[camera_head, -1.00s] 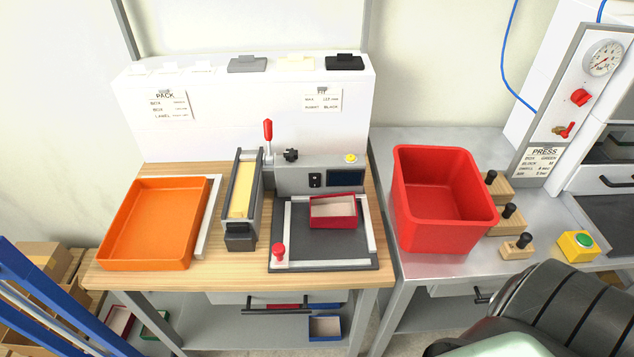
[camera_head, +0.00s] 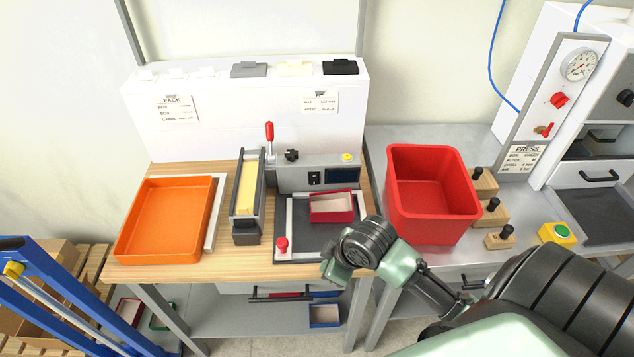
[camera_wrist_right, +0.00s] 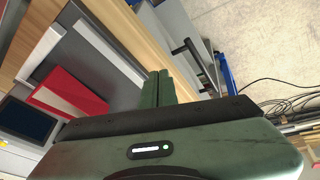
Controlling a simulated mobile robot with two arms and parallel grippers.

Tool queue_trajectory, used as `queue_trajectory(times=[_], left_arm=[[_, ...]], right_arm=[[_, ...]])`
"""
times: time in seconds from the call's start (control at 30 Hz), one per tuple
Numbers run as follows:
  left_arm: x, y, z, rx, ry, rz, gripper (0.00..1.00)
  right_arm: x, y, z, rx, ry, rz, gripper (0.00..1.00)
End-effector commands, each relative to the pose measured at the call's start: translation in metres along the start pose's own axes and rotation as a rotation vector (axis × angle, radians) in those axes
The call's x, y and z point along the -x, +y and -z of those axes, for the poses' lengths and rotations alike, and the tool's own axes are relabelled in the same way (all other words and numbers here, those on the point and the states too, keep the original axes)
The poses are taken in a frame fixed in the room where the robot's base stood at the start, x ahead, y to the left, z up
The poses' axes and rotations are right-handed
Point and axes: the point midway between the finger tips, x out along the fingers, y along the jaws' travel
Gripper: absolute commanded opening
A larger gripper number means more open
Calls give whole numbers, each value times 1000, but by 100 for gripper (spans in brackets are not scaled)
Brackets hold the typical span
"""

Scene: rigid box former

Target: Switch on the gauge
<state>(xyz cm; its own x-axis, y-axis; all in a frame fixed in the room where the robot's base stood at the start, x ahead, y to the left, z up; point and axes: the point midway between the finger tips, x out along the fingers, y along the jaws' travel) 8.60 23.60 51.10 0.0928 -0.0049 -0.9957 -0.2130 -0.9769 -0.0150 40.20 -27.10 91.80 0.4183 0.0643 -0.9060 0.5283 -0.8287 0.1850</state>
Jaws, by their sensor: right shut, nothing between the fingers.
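The grey gauge unit (camera_head: 290,177) stands on the wooden bench, with a dark display (camera_head: 342,175), a black rocker switch (camera_head: 314,178), a black knob (camera_head: 291,155) and a yellow button (camera_head: 347,157). The display shows no lit reading; the switch's position is too small to tell. The display also shows in the right wrist view (camera_wrist_right: 27,121). My right gripper (camera_head: 332,272) is shut and empty, near the bench's front edge, in front of the unit and apart from it. Its closed fingers show in the wrist view (camera_wrist_right: 157,88). My left gripper is out of view.
A red-and-white box (camera_head: 331,207) sits on the dark plate before the unit. A red-knobbed lever (camera_head: 269,132) rises at its left, beside a label feeder (camera_head: 247,195). An orange tray (camera_head: 165,222) is left; a red bin (camera_head: 430,195) stands right, near the press dial (camera_head: 579,65).

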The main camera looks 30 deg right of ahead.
Motion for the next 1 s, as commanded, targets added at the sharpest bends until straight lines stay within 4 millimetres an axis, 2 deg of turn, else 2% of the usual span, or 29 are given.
queue_trajectory(times=[0.03, 0.2, 0.3, 0.4, 0.53, 0.87, 1.0], left_arm=[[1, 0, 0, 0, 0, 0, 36], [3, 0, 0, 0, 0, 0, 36], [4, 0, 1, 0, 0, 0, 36], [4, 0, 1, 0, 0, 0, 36], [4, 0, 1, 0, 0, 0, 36], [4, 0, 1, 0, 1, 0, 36], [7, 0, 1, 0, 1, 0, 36]], right_arm=[[4, 24, 10, 44, 16, -19, 0], [27, 92, 42, 185, 71, -60, 0], [45, 129, 59, 254, 101, -87, 0], [60, 153, 70, 297, 122, -105, 0], [68, 165, 76, 320, 134, -114, 0], [68, 165, 77, 321, 135, -114, 0], [60, 166, 78, 318, 135, -112, 0]])
